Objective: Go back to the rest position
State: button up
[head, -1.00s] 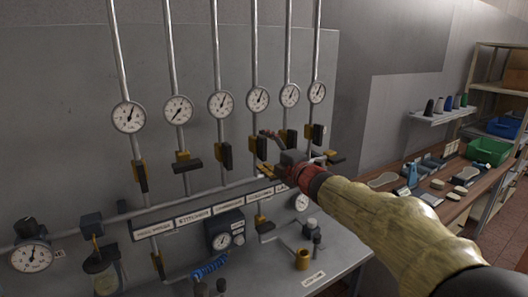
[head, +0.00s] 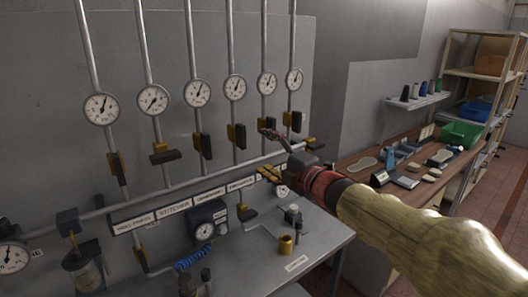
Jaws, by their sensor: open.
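My gripper (head: 267,153) is in the middle of the head view, at the end of my sleeve-covered arm that comes in from the lower right. Its fingers are open, with no object seen between them. It stands in front of the pipe panel, near the labelled rail (head: 190,190) and the lower right valves. A black-and-yellow valve handle (head: 291,119) shows just above it. Whether the fingers touch anything on the panel cannot be told. My arm hides part of the wall and bench behind it.
Several pressure gauges (head: 235,88) and valves line the grey panel (head: 50,60). A metal bench (head: 325,238) with a brass cup (head: 286,245) lies below. At right are a wooden workbench (head: 345,172), a green bin (head: 462,134) and a shelf rack (head: 452,73). Open floor shows at far right.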

jog(key=d+f+m+g+h, duration=0.1)
jog(key=d+f+m+h, duration=0.7)
jog(key=d+f+m, duration=0.25)
jog(key=s+d+f+m+g+h, duration=0.4)
jog(key=s+d+f+m, duration=0.35)
jog(key=s, duration=0.45)
jog(key=s+a+f+m+g+y, duration=0.1)
jog(key=s+m+g, duration=0.1)
jog(key=s, duration=1.1)
jog(key=s+a+f+m+g+y, duration=0.1)
jog(key=s+m, duration=0.4)
jog(key=s, duration=0.9)
jog(key=shift+a+f+g, duration=0.25)
jog(key=shift+a+g, duration=0.1)
jog(key=shift+g, duration=0.35)
